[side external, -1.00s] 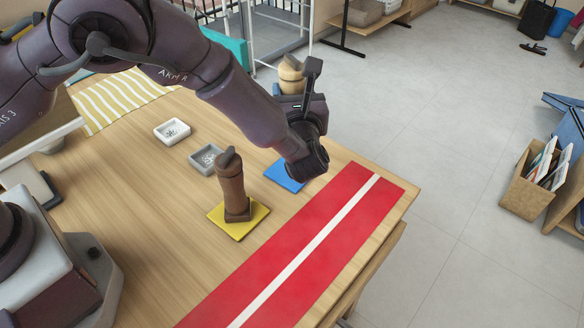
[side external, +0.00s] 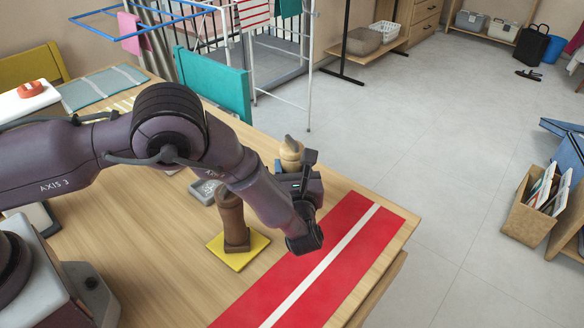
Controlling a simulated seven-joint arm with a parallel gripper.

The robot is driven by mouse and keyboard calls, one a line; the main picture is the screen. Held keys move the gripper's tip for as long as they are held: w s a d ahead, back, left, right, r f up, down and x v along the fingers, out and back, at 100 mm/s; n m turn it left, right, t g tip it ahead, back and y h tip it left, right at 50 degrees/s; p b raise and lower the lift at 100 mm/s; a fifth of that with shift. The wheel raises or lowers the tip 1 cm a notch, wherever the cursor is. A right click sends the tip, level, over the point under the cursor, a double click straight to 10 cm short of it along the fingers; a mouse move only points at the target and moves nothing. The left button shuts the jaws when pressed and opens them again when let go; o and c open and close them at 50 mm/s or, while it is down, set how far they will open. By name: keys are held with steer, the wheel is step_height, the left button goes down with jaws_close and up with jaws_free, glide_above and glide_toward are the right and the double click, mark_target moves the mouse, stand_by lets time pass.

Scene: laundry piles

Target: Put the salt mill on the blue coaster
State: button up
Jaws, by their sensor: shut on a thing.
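The pale wooden mill (side external: 291,151), which I take as the salt mill, is upright, with its grey-brown top and upper body showing behind my gripper. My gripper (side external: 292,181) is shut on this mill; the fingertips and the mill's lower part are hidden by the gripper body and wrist. A darker brown mill (side external: 234,222) stands upright on the yellow coaster (side external: 239,256), left of my gripper.
A red runner with a white stripe (side external: 325,262) lies along the table's right side, beside my wrist. A grey dish (side external: 204,191) sits behind the brown mill, partly covered by my arm. The wooden tabletop (side external: 160,265) is clear at the front left.

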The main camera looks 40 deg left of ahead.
steer(key=shift+f, duration=0.2)
steer(key=o, duration=1.1)
steer(key=shift+r, duration=0.15)
